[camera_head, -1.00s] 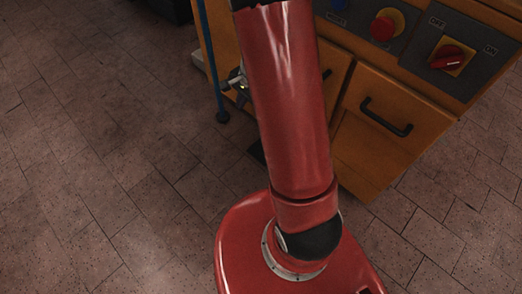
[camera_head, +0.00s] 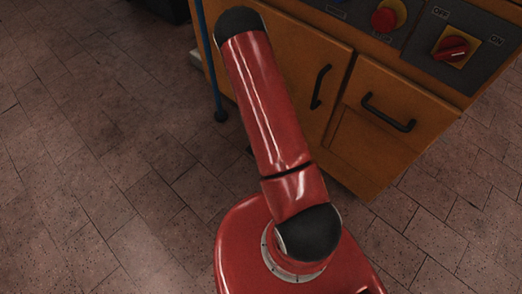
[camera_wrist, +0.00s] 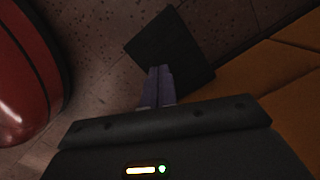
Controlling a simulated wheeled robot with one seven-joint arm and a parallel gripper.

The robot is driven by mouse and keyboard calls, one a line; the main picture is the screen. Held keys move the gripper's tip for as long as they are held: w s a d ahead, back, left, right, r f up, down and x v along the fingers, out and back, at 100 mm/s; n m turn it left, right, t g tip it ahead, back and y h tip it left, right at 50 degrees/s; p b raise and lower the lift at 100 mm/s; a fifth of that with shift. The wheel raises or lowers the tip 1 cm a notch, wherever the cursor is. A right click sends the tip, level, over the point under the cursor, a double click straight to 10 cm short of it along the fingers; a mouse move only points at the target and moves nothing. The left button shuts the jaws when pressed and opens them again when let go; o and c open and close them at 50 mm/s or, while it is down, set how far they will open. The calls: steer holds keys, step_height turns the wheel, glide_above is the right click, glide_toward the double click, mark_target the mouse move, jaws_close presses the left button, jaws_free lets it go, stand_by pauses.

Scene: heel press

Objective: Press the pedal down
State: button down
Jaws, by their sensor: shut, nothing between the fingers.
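The pedal (camera_wrist: 165,45) is a dark, flat, square plate in the upper middle of the wrist view, low by the floor beside the orange cabinet. My gripper (camera_wrist: 160,70) is shut and empty, its two slim grey fingers together. The fingertips overlap the lower part of the pedal in the wrist view. I cannot tell whether they touch it or are a little above it. In the head view my red arm hides the gripper and most or all of the pedal.
The orange cabinet (camera_head: 350,152) has black handles, a red push button (camera_head: 384,19) and a red rotary switch (camera_head: 453,49). A blue pole (camera_head: 208,60) stands at its left side. The tiled floor (camera_head: 90,170) at the left is clear.

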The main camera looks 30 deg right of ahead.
steer(key=shift+a+f+b, duration=0.2)
steer(key=shift+f+b, duration=0.9)
steer(key=shift+f, duration=0.6)
steer(key=shift+a+f+b, duration=0.15)
steer(key=shift+f+b, duration=0.95)
steer(key=shift+f, duration=0.6)
